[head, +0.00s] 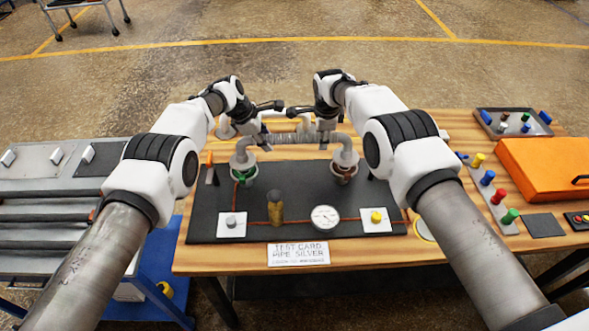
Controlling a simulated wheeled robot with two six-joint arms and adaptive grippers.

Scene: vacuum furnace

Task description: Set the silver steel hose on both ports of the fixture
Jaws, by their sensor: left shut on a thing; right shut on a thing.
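The silver steel hose (286,139) is a ribbed bar with a bent elbow and flange at each end. It spans the far part of the dark fixture board (290,183). Its left end is at the green port (244,177), its right end at the brown port (343,177). I cannot tell whether the ends are seated or just above. My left gripper (262,139) is shut on the hose near its left elbow. My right gripper (326,136) is shut on it near its right elbow. The fingertips are small and partly hidden.
The fixture board also carries a round gauge (325,217), a brass cylinder (275,207) and two white plates with knobs. A card (298,254) lies at the table's front edge. An orange case (548,165) and a tray (513,123) stand right. Another pale pipe is partly hidden behind the grippers.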

